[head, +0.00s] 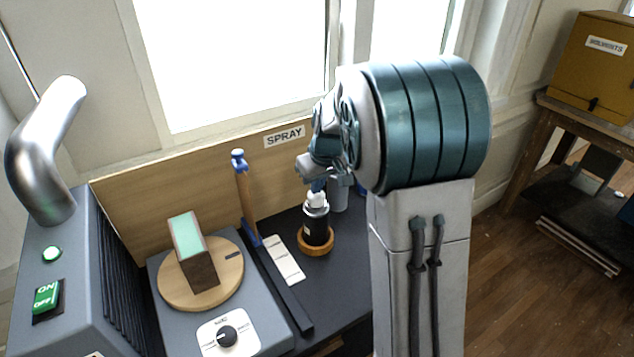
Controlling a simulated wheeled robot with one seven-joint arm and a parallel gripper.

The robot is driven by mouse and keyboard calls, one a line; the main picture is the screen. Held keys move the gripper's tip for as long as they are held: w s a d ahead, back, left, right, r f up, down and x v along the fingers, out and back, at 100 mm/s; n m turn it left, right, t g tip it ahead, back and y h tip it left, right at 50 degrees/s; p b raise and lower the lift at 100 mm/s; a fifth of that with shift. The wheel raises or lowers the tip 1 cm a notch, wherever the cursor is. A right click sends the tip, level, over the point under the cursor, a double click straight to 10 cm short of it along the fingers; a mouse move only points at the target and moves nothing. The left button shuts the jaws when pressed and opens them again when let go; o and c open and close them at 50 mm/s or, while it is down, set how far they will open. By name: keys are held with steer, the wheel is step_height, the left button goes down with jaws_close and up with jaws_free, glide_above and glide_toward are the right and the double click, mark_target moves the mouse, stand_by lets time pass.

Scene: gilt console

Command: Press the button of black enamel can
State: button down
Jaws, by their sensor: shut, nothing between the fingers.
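The black enamel can (315,230) stands upright on a round wooden base on the dark bench, below the SPRAY sign. It has a black body with a pale band and a white button (316,199) on top. My gripper (318,187) is shut and empty, pointing down directly above the button. The fingertips are at or very close to the button; I cannot tell whether they touch it. The wrist and large arm joint hide part of the area to the right.
A grey can (340,196) stands close behind the black can, partly hidden. A white card (284,262) and an upright wooden-handled tool (245,190) are to the left. Further left is a wooden turntable (232,279) with a block on it. A wooden back panel (150,190) bounds the bench.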

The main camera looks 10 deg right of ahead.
steer(key=shift+f, duration=0.2)
steer(key=shift+s+f+b, duration=0.1)
steer(key=shift+f+b, duration=0.75)
steer(key=shift+b, duration=0.25)
steer(key=shift+s+f, duration=0.15)
steer(key=shift+s, duration=0.05)
steer(key=r+p, duration=0.2)
steer(key=r, duration=0.2)
steer(key=shift+w+r+p, duration=0.25)
steer(key=shift+r+p, duration=0.1)
steer(key=shift+p, duration=0.05)
steer(key=a+b+v, duration=0.1)
steer(key=b+v, duration=0.1)
steer(key=v, duration=0.8)
steer(key=shift+d, duration=0.5)
steer(key=shift+s+r, duration=0.15)
